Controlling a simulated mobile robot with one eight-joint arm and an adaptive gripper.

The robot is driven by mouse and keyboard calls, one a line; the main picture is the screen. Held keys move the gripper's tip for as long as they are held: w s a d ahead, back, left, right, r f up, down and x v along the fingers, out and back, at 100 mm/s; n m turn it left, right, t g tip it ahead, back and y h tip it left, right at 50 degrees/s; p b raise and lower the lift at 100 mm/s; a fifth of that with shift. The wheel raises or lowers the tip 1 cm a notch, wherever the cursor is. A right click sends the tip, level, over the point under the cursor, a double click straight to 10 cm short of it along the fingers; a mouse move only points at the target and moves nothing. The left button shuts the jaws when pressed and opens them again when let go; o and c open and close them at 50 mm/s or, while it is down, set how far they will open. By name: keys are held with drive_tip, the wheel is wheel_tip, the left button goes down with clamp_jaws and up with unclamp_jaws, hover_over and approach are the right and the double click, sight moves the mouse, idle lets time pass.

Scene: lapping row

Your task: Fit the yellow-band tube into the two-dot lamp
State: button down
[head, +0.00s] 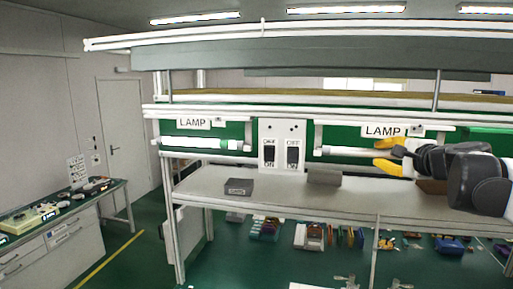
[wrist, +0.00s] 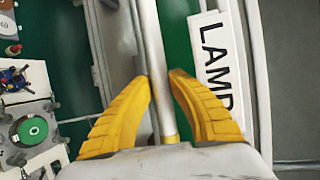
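A pale tube (head: 350,151) lies level under the right-hand LAMP sign (head: 383,131). My gripper (head: 376,154) is at its right end, with one yellow finger above and one below; gaps show, so it looks open. In the wrist view the tube (wrist: 152,45) runs between the fingers of my gripper (wrist: 160,76), and its near part is duller and metallic. The dots marking the lamps are too small to read.
A switch panel (head: 282,146) stands between the lamps. A grey shelf (head: 275,190) below carries a dark box (head: 239,187) and a grey block (head: 324,177). Coloured parts lie on the lower green surface. A side bench (head: 60,212) stands at left, with open floor between.

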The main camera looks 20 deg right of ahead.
drive_tip(key=c, duration=1.2)
unclamp_jaws()
drive_tip(key=shift+s, duration=0.1)
drive_tip(key=v, duration=1.2)
